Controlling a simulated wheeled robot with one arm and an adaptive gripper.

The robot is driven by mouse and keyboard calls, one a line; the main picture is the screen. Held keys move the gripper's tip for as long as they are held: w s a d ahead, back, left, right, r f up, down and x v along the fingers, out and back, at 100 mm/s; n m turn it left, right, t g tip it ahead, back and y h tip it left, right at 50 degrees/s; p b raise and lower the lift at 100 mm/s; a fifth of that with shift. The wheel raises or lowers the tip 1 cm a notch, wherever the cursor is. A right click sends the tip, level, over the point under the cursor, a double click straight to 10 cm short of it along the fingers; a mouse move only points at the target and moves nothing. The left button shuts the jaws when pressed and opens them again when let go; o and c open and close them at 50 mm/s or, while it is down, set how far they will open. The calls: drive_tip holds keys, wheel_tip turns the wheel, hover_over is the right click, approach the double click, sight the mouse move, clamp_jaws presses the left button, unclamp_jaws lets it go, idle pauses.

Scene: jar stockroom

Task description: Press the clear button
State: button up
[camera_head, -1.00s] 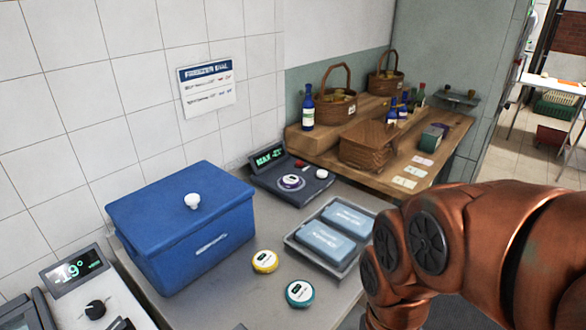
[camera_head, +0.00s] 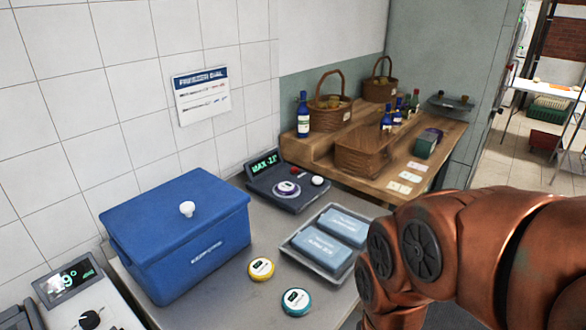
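A dark console (camera_head: 288,187) with a green-lit display (camera_head: 268,161) stands on the grey counter, behind the blue box. The display reads about "MAX -21°". The console has a small red button (camera_head: 297,171) and a white button (camera_head: 317,181); no label on either is readable, so I cannot tell which is the clear button. A round white and purple disc (camera_head: 287,188) sits on the console. My gripper is out of view; only my copper-coloured arm shows at the lower right, apart from the console in the picture.
A blue lidded box (camera_head: 180,240), a tray (camera_head: 290,243) with blue packs, and yellow (camera_head: 261,269) and teal (camera_head: 296,301) discs occupy the counter (camera_head: 225,300). A dial unit (camera_head: 70,285) is lower left. A wooden shelf (camera_head: 425,170) with baskets and bottles stands behind.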

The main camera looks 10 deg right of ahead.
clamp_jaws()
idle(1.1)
